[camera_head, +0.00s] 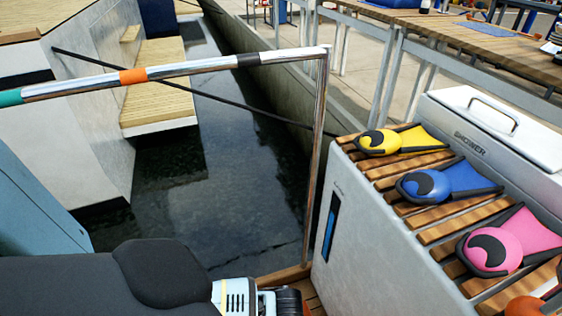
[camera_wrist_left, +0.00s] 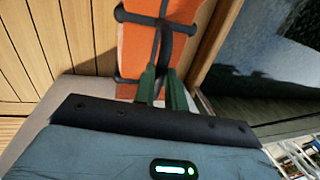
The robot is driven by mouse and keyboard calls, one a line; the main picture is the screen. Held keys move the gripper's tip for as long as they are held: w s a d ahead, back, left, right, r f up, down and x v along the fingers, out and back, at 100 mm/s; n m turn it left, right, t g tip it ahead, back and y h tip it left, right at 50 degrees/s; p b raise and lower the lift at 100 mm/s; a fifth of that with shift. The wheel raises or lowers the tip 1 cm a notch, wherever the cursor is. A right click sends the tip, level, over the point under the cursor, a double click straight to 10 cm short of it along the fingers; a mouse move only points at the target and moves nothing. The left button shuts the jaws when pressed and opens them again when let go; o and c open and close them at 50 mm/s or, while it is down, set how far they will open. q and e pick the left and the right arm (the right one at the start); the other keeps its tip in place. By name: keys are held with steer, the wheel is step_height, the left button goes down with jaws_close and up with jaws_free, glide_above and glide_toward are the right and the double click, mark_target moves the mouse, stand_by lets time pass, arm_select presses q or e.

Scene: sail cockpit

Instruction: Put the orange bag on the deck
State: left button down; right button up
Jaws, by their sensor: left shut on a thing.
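The orange bag (camera_wrist_left: 135,50) is in the left wrist view, at the top centre. It has black bands and a black handle (camera_wrist_left: 166,45). My left gripper (camera_wrist_left: 160,80) has green fingers closed on the handle. The bag is close to wooden planking (camera_wrist_left: 50,45); I cannot tell whether it touches it. The bag's top end is cut off by the picture edge. In the head view my left arm comes in from the lower left, and the bag does not show. My right gripper is in neither view.
In the head view a white locker (camera_head: 370,250) with a slatted top holds yellow (camera_head: 370,142), blue (camera_head: 425,185) and pink (camera_head: 490,250) fins. A metal rail (camera_head: 190,68) crosses in front of dark water (camera_head: 235,180). A wooden step (camera_head: 160,105) is beyond.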

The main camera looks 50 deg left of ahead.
arm_select(q)
steer(key=shift+f+b, duration=0.5)
steer(key=shift+f, duration=0.35)
steer(key=shift+w+f+b, duration=0.1)
steer(key=shift+f+b, duration=0.5)
steer(key=shift+f, duration=0.35)
steer(key=shift+r, duration=0.1)
steer(key=shift+f, duration=0.2)
steer(key=c, duration=1.5)
jaws_free()
steer(key=shift+o, duration=0.2)
steer(key=shift+r, duration=0.1)
